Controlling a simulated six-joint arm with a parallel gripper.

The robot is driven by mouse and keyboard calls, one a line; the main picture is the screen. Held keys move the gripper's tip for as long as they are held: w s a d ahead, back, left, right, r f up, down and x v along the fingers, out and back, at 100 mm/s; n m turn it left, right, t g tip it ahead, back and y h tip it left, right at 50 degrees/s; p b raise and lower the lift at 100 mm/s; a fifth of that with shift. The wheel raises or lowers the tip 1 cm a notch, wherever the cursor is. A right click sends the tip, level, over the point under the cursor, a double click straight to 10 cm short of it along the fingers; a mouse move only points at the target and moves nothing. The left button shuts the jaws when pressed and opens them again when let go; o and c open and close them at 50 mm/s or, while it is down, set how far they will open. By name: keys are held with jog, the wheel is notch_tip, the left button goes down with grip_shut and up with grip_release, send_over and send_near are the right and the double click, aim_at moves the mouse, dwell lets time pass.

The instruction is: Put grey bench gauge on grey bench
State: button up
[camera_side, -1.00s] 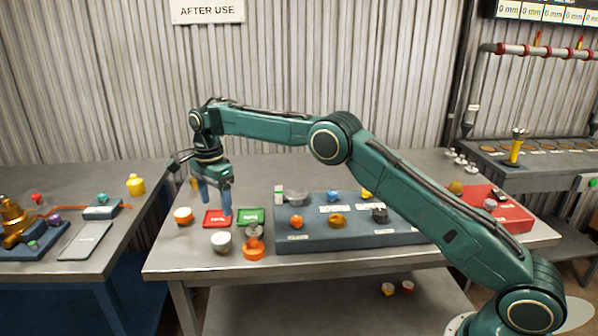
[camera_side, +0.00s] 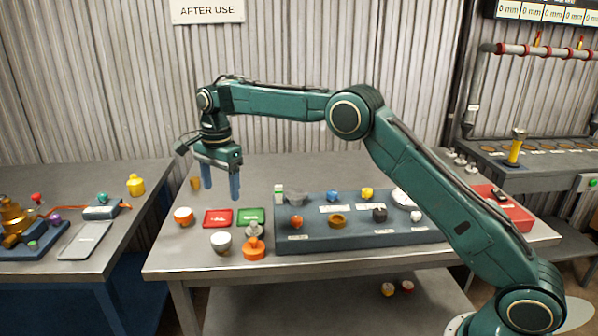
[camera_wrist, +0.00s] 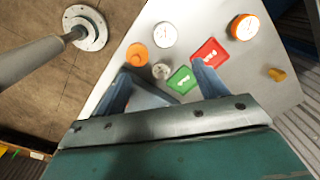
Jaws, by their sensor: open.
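A round grey-rimmed gauge with a pale face (camera_side: 221,241) sits near the front left of the grey bench (camera_side: 190,262); it seems to be the grey bench gauge, though its label is too small to read. The same round gauge shows at the top of the wrist view (camera_wrist: 165,34). My gripper (camera_side: 221,192) is open with nothing between its blue fingers, raised above the bench behind the red and green trays. In the wrist view my gripper (camera_wrist: 162,76) straddles the view of the green tray and a small grey fitting, not touching them.
A red tray (camera_side: 218,218) and green tray (camera_side: 251,216) lie side by side. An orange-rimmed gauge (camera_side: 183,216) is at left, an orange knobbed piece (camera_side: 254,250) in front. A blue-grey block (camera_side: 310,243) with several small parts fills the middle. A red box (camera_side: 512,217) is at right.

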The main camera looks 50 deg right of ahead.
jog(key=s+d+r+n+t, duration=0.15)
jog(key=s+r+n, duration=0.25)
jog(key=s+r, duration=0.55)
jog(key=s+d+r+n+t, duration=0.1)
jog(key=s+d+r+n, duration=0.4)
jog(key=s, duration=0.7)
jog(key=s+f+n+t, duration=0.1)
jog(key=s+f+n, duration=0.2)
jog(key=s, duration=0.8)
jog(key=s+f+n+t, duration=0.1)
jog(key=s+f+n, duration=0.2)
jog(key=s, duration=0.8)
jog(key=shift+s+n+t, duration=0.15)
jog(key=shift+n+t, duration=0.2)
jog(key=shift+n, duration=0.35)
